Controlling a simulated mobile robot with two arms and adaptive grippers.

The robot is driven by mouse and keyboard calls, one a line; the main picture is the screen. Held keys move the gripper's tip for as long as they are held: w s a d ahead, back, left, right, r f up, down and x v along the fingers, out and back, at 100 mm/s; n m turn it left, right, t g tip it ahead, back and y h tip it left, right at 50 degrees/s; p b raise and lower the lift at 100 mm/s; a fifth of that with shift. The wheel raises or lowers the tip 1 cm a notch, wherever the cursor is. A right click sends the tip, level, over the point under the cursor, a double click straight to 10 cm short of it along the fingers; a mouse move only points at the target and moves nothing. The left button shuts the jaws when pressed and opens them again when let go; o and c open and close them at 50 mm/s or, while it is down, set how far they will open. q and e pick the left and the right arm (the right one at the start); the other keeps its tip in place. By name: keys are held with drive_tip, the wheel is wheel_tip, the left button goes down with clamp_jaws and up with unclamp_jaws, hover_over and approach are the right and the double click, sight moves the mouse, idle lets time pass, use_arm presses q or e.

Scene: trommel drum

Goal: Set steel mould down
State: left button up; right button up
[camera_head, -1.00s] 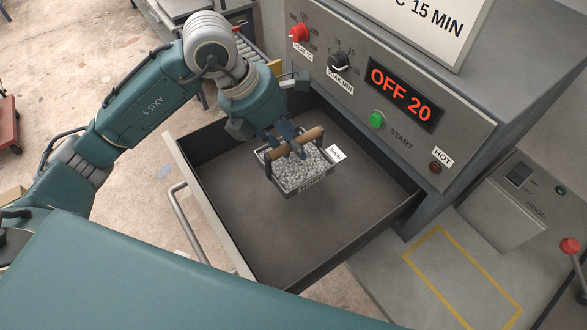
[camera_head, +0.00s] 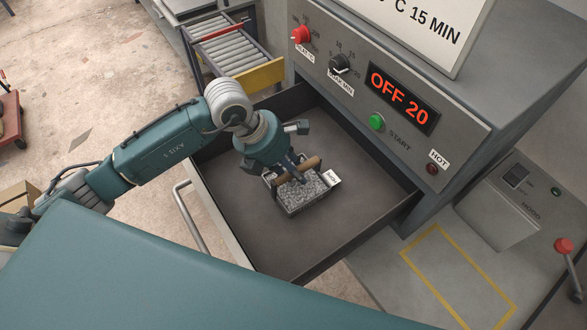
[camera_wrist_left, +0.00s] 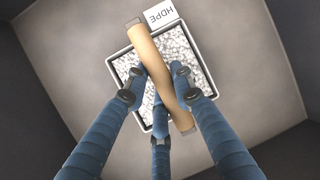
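The steel mould (camera_head: 303,192) is a small open box full of grey-white granules, with a wooden handle across its top and a white tag. It is level, at or just above the floor of the open drawer (camera_head: 340,225); I cannot tell whether it touches. My left gripper (camera_head: 294,172) reaches down from above with its blue fingers closed around the handle. In the left wrist view, the fingers (camera_wrist_left: 158,90) meet the handle from both sides over the mould (camera_wrist_left: 202,78), whose tag reads HDPE. My right gripper is out of view.
The drawer walls surround the mould, with bare floor around it. The oven panel (camera_head: 400,110) stands behind, its display reading OFF 20. A roller conveyor (camera_head: 222,50) is at the back left. A hood box (camera_head: 510,200) and a red-knobbed lever (camera_head: 566,246) are at the right.

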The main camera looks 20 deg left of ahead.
use_arm(q)
drive_tip(key=o, duration=0.4)
drive_tip(key=shift+o, duration=0.2)
drive_tip(key=shift+a+r, duration=0.15)
drive_tip(key=shift+r, duration=0.25)
drive_tip(key=b+v, duration=0.2)
drive_tip(key=v, duration=0.9)
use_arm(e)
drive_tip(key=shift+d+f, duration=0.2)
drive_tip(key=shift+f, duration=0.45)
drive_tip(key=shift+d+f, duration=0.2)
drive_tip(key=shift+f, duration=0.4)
use_arm(q)
drive_tip(key=shift+s+r, duration=0.1)
drive_tip(key=shift+s, duration=0.05)
